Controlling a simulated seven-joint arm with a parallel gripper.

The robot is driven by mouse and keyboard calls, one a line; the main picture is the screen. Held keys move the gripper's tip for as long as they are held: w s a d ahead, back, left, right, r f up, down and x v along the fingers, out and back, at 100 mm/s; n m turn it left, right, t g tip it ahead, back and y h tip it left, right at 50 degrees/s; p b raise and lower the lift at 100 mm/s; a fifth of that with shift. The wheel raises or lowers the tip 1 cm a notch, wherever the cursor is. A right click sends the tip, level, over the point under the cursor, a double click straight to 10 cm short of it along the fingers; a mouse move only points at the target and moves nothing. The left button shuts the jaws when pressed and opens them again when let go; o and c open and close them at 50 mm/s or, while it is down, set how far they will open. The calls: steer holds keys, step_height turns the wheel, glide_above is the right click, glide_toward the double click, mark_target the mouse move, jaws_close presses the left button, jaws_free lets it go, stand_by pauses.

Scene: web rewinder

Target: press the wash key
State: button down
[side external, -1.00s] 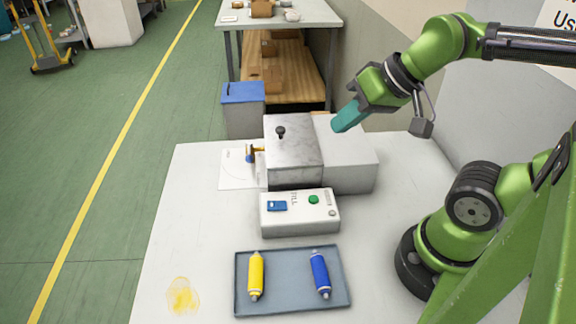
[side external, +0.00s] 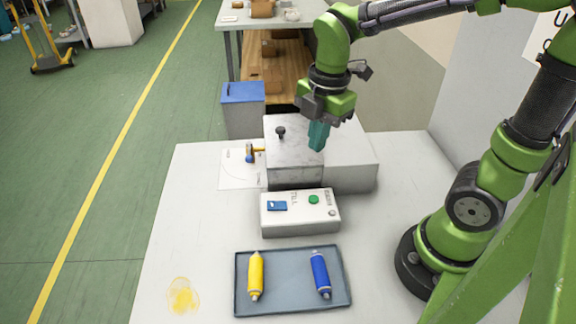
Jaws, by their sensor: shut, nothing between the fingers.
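The control box (side external: 300,222) is a white box on the table, in front of the grey metal machine block. On its top are a blue rocker switch (side external: 277,206) at the left, a green round button (side external: 313,199) at the right, and a small grey round knob (side external: 332,212) at the right front corner. Lettering stands by the controls; one word looks like "FILL", and the word near the green button is too small to read surely. My gripper (side external: 317,149) points down with teal fingers shut and empty. In the picture it is above the green button, apart from the box.
The metal block (side external: 292,170) with a black knob (side external: 280,131) stands behind the box. A blue-grey tray (side external: 290,262) in front holds a yellow bottle (side external: 256,276) and a blue bottle (side external: 320,274). A yellow stain (side external: 183,296) marks the table at the front left.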

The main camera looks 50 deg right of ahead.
mark_target(314, 198)
steer(key=shift+d+r+n+g, duration=0.1)
steer(key=shift+n+g, duration=0.15)
steer(key=shift+n, duration=2.15)
steer(key=shift+r+n+g, duration=0.1)
steer(key=shift+n+g, duration=0.15)
steer(key=shift+n, duration=2.15)
step_height(314, 198, down, 14)
steer(key=shift+f, duration=0.1)
